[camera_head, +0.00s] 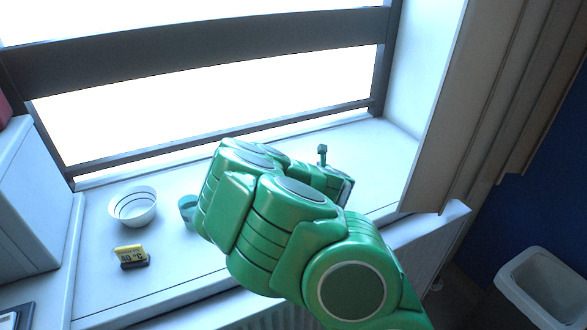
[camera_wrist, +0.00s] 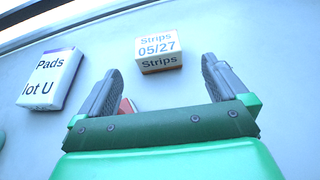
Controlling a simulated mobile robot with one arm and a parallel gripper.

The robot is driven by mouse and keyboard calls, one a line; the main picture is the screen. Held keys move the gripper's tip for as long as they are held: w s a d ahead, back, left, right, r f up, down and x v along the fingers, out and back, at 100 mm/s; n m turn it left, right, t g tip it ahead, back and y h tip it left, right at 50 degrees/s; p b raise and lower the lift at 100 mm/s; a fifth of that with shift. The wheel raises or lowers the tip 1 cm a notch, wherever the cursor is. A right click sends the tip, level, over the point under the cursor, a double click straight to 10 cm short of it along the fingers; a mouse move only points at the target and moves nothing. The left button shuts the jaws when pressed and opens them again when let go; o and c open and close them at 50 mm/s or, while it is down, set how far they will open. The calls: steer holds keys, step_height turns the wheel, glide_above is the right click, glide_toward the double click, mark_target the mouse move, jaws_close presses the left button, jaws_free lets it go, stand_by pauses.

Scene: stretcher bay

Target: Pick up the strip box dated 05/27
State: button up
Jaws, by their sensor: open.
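In the wrist view, the strip box (camera_wrist: 159,54) is a small white and tan box printed "Strips 05/27". It stands on the pale sill, just beyond and between my fingertips. My gripper (camera_wrist: 160,78) is open, with one finger on each side of the line to the box and nothing between the tips. In the head view, my green arm covers this part of the sill and the strip box is hidden. Only a bit of my gripper's end shows there, past the wrist.
A white box marked "Pads lot U" (camera_wrist: 48,78) lies left of my gripper. A small red item (camera_wrist: 127,106) shows behind the left finger. On the sill (camera_head: 100,290) stand a white bowl (camera_head: 133,207), a teal cup (camera_head: 188,210) and a yellow-black "°C" display (camera_head: 131,256). A window frame (camera_head: 220,135) runs behind.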

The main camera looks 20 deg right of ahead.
steer(key=shift+w+a+f, duration=0.2)
steer(key=shift+w+f, duration=0.1)
steer(key=shift+w, duration=0.05)
steer(key=shift+x, duration=5.65)
steer(key=shift+a+f, duration=0.1)
steer(key=c, duration=0.8)
